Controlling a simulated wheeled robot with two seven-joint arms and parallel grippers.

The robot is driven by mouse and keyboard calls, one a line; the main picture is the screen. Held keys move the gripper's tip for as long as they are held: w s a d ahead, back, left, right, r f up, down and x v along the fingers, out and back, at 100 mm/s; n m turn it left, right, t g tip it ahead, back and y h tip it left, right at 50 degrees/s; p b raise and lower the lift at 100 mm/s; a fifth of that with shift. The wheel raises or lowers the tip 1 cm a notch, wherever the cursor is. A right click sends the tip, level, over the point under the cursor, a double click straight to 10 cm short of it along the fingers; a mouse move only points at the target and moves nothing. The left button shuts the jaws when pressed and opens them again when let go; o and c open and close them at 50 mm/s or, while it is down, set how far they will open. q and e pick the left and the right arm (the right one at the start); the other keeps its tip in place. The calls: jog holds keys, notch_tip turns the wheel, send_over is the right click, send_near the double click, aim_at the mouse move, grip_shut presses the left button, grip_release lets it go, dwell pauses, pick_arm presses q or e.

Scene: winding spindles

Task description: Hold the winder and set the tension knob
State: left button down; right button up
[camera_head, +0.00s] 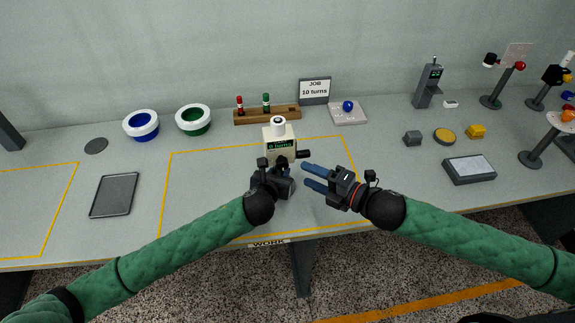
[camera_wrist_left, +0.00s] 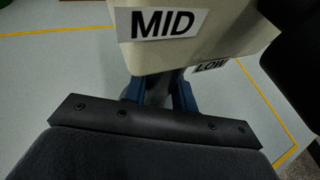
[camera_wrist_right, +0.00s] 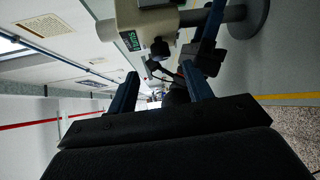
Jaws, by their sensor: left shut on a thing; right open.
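The winder (camera_head: 279,139) is a cream box with a green "0 turns" display and a white piece on top. It stands inside the yellow-outlined work area. A black knob (camera_head: 303,154) sticks out on its right side. My left gripper (camera_wrist_left: 160,95) is shut on the grey post under the winder's body; "MID" and "LOW" labels show above it. My right gripper (camera_head: 304,175) is open and empty, just right of the winder and below the knob. In the right wrist view the winder (camera_wrist_right: 146,24) and dark knob (camera_wrist_right: 160,49) lie beyond the open fingers.
A sign (camera_head: 315,91) reads "JOB 10 turns". Red and green spools stand on a wooden rack (camera_head: 285,116); a blue one sits on a pale pad (camera_head: 357,117). Blue (camera_head: 141,124) and green (camera_head: 193,119) bowls and a dark tray (camera_head: 114,195) are left. Several small items and stands are right.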

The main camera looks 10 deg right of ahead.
aim_at(287, 166)
jog(key=shift+x, duration=3.85)
jog(key=c, duration=1)
